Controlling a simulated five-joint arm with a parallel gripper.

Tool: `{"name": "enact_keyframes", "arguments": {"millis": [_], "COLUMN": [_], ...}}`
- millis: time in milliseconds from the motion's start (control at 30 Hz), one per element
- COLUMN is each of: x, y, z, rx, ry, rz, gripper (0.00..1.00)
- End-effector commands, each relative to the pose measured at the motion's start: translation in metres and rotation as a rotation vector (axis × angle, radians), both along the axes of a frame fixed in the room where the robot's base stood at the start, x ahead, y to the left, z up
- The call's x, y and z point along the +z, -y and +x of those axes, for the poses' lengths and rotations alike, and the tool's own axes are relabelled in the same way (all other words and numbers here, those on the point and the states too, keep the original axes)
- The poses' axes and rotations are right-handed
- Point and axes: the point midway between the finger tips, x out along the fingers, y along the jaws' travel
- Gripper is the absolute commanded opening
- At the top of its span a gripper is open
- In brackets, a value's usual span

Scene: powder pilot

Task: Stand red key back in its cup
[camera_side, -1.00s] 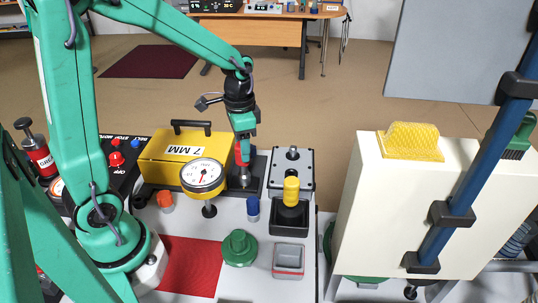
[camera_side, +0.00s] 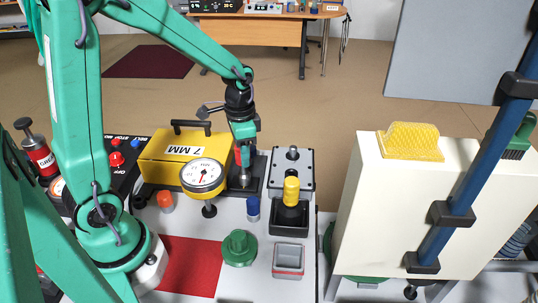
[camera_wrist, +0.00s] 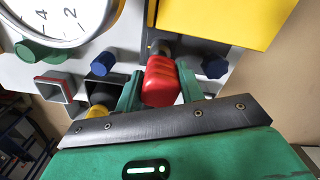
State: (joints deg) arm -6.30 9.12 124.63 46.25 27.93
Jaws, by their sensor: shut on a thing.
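The red key (camera_wrist: 160,82) shows as a red block between the two green fingers of my gripper (camera_wrist: 158,92) in the wrist view. In the side view, my gripper (camera_side: 243,150) points down behind the dial, shut on the red key (camera_side: 238,157), which is mostly hidden. A metal cylinder (camera_side: 245,179) shows just below it on a dark plate; I cannot tell whether it is part of the key. A grey square open cup with a red band (camera_side: 289,260) stands at the front right of the bench, apart from my gripper. It also shows at left in the wrist view (camera_wrist: 53,90).
A yellow-topped piece (camera_side: 291,190) stands in a black square cup (camera_side: 289,229). A blue knob (camera_side: 253,206), green knob (camera_side: 240,248) and dial gauge (camera_side: 203,176) stand nearby. A yellow case (camera_side: 165,155) lies left of my gripper. The red mat (camera_side: 190,265) is clear.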

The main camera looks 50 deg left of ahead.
Motion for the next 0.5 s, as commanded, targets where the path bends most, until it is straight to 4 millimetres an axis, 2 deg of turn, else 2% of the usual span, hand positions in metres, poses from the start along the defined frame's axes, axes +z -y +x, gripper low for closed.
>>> {"name": "enact_keyframes", "arguments": {"millis": [500], "x": [0.015], "y": [0.0], "z": [0.001], "rx": [0.0], "ry": [0.002], "rz": [0.0], "gripper": [0.02]}}
